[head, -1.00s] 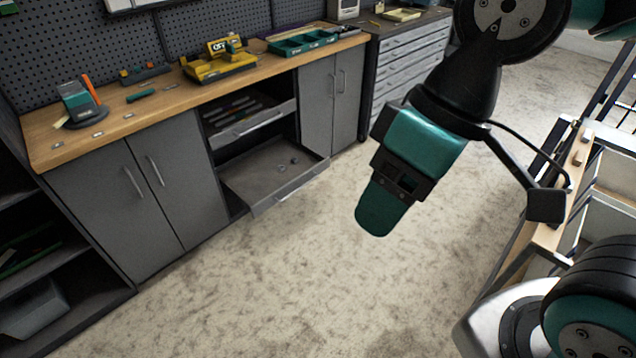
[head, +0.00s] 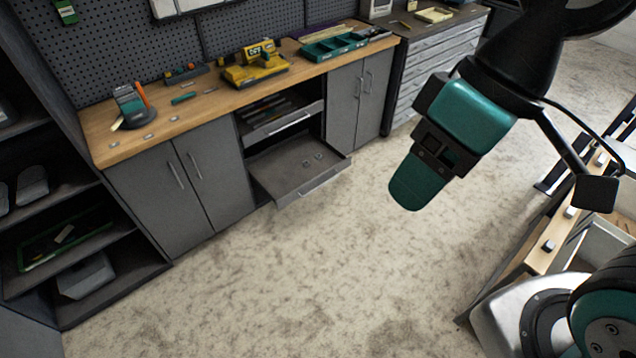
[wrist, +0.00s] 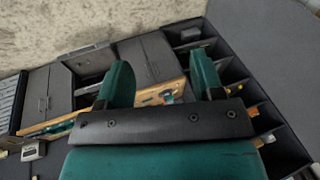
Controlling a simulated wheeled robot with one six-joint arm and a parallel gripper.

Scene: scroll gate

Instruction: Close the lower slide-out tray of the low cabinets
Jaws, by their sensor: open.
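The lower slide-out tray (head: 291,172) is a grey drawer in the middle bay of the low cabinets (head: 190,190).
A wooden worktop (head: 215,95) with a yellow tool case (head: 255,70) and a teal organizer (head: 333,46) tops the cabinets. Open shelving (head: 75,240) stands at left, a grey drawer chest (head: 440,65) behind. A wood-edged bench (head: 560,235) is at right. The floor before the cabinets is clear.

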